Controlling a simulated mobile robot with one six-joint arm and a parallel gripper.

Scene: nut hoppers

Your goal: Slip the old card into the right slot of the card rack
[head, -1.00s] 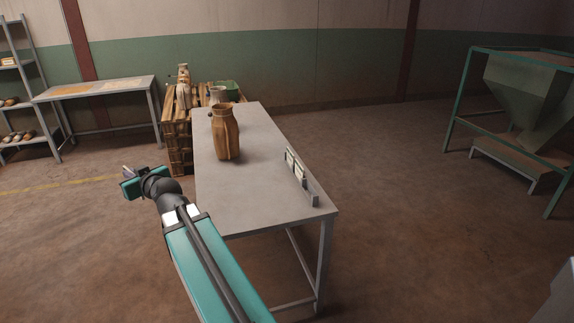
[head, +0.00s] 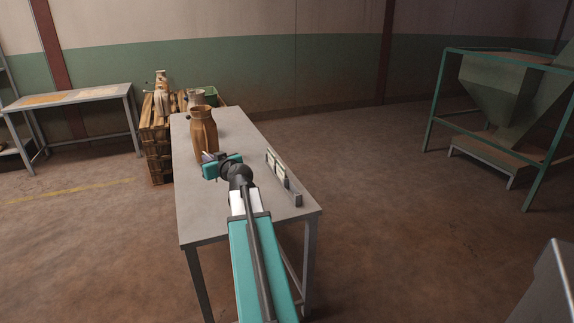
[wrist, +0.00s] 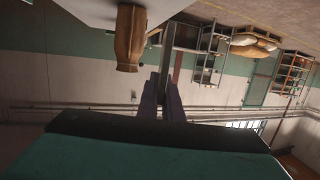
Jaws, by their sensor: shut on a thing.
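The grey card rack (head: 297,199) stands near the right edge of the table in the head view, with pale cards (head: 280,172) upright in it. My gripper (head: 207,157) is over the table, left of the rack and close to the brown jug-like sack. In the wrist view its two purple fingers (wrist: 161,98) are close together, shut on a thin dark thing (wrist: 166,62) seen edge-on, which I take to be the old card. Its face cannot be seen. The rack is not visible in the wrist view.
The brown sack (head: 203,130) stands on the grey table (head: 205,212) just beyond my gripper; it also shows upside down in the wrist view (wrist: 130,38). A wooden pallet stack (head: 158,160) stands behind the table. The table's front left is clear.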

